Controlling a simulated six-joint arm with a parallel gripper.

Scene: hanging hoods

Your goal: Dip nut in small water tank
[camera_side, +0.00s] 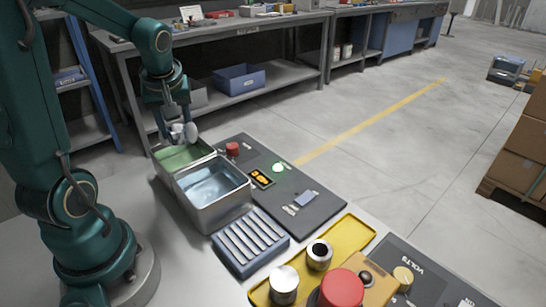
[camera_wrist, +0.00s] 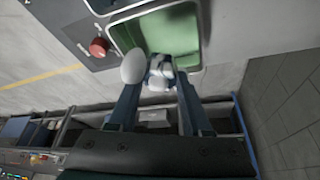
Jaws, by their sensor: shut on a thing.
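My gripper (camera_side: 184,131) hangs above the green-filled tank (camera_side: 183,157) at the back left in the side view. In the wrist view my gripper (camera_wrist: 158,78) is shut on a small pale grey piece, seemingly the nut (camera_wrist: 160,70). A whitish oval shape beside it makes its outline hard to tell. The green tank (camera_wrist: 196,36) shows just beyond the fingertips in the wrist view. The metal tank with clear bluish water (camera_side: 213,186) adjoins the green one on its near side. The held piece appears above the green tank's rim, not over the clear water.
A dark panel (camera_side: 318,207) with a red button (camera_side: 232,148) lies right of the tanks. A blue slotted rack (camera_side: 250,242) stands in front. A yellow tray (camera_side: 350,238) with metal cylinders and a red knob is at the lower right. A workbench (camera_side: 240,30) stands behind.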

